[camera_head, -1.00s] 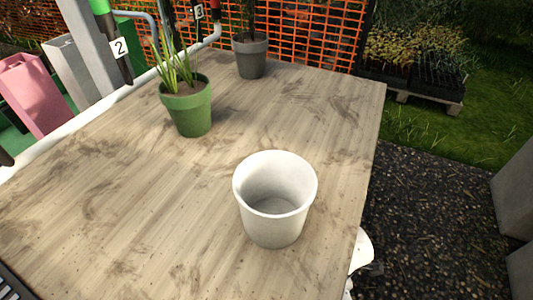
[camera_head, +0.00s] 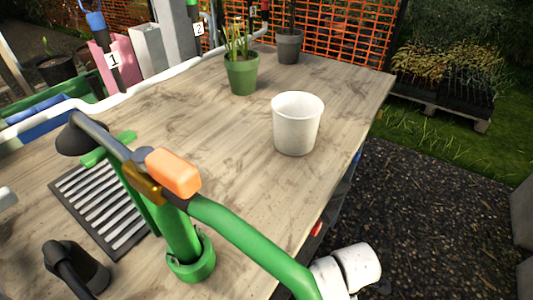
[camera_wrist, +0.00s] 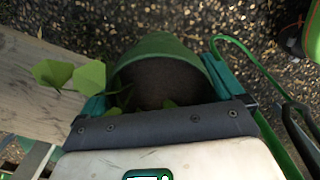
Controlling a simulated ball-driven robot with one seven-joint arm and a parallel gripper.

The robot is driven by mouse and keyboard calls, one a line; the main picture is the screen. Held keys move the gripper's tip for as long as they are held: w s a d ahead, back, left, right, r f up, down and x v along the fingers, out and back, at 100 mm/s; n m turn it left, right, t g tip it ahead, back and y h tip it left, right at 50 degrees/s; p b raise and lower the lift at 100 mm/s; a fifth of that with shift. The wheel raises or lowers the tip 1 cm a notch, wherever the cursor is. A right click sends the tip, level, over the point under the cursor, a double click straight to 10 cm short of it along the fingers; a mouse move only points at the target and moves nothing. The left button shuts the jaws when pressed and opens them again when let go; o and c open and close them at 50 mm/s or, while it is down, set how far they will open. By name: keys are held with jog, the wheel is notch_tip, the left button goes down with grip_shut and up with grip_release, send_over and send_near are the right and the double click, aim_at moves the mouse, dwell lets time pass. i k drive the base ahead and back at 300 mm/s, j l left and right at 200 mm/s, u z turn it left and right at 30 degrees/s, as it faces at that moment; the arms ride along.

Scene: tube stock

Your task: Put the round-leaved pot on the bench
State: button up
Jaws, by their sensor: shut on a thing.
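In the wrist view my gripper (camera_wrist: 158,95) is shut on a green pot (camera_wrist: 165,47) filled with dark soil. Round green leaves (camera_wrist: 72,76) stick out at its left, and a few smaller ones show near the gripper's dark pad. Gravel shows behind the pot, and a wooden edge lies at the left. The bench (camera_head: 180,120) fills much of the head view, with a bare, stained wooden top. The held pot and my gripper do not show in the head view; only white parts of my arm show at the lower right, beside the bench's edge.
On the bench stand an empty white pot (camera_head: 297,125), a green pot with spiky leaves (camera_head: 242,75) and a grey pot (camera_head: 288,47). A green device with an orange lever (camera_head: 174,172) rises in front, near a slotted grille (camera_head: 100,210). The middle is clear.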

aim_at(177, 138)
jog(key=k+j+u, duration=0.2)
jog(key=k+u, duration=0.25)
jog(key=i+l+u, duration=0.1)
jog(key=u, duration=0.15)
